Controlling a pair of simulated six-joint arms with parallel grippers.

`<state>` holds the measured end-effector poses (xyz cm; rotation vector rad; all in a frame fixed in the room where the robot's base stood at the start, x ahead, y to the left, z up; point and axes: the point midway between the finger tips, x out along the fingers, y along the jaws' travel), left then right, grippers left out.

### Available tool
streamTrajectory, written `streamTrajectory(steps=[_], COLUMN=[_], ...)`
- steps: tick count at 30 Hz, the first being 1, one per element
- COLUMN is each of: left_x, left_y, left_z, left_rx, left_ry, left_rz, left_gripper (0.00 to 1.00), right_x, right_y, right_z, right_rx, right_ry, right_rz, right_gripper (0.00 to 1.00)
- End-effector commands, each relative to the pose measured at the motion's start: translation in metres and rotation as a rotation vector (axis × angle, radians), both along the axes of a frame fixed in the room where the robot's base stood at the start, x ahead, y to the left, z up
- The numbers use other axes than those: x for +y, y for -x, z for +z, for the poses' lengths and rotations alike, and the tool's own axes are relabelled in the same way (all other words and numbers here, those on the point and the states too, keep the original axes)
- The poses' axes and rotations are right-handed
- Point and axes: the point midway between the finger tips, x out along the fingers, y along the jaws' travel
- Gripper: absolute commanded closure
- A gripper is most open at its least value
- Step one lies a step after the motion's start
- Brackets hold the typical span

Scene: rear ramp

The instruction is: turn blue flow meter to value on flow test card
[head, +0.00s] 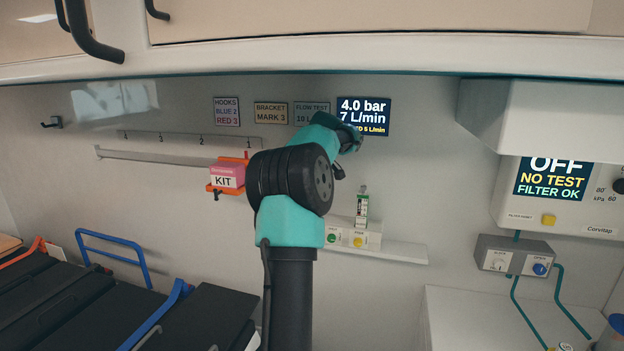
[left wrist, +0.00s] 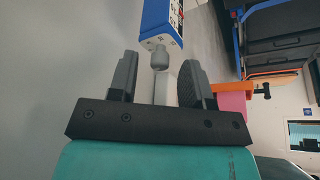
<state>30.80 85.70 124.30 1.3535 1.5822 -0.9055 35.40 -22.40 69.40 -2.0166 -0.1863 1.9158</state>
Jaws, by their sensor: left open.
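The flow test card (head: 312,112) is on the wall in the head view; it seems to read 10 L, and my arm covers its lower part. A dark display (head: 363,112) beside it reads 4.0 bar and 7 L/min. In the left wrist view a blue device (left wrist: 151,17), apparently the blue flow meter, has a grey knob (left wrist: 159,57) on its end. My left gripper (left wrist: 158,75) is open, its fingers on either side of the knob's line; I cannot tell whether they touch it. In the head view my arm hides the meter and the fingertips. My right gripper is not in view.
A pink kit (head: 226,176) in an orange bracket sits left of my arm. A grey box with knobs (head: 515,256) is at right. The cabinet (head: 370,20) overhangs above.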

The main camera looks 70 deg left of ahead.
Motion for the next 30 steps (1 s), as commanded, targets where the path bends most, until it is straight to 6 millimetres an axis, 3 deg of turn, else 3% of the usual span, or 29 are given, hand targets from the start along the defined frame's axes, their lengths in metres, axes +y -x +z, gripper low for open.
streamTrajectory(steps=[11, 24, 30], left_x=[0.002, 0.0019, 0.002], left_y=[0.0004, 0.0004, 0.0004], left_z=[-0.0049, -0.0046, -0.0046], left_rx=[-0.001, -0.001, -0.001], left_ry=[0.0, 0.0, 0.0], left_rz=[0.0, 0.0, -0.004], left_gripper=[0.56, 0.98, 1.0], right_x=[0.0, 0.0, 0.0], right_y=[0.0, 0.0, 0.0], right_z=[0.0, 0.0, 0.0], right_rx=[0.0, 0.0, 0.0], right_ry=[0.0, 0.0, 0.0], right_rz=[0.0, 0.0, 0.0], right_gripper=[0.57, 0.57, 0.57])
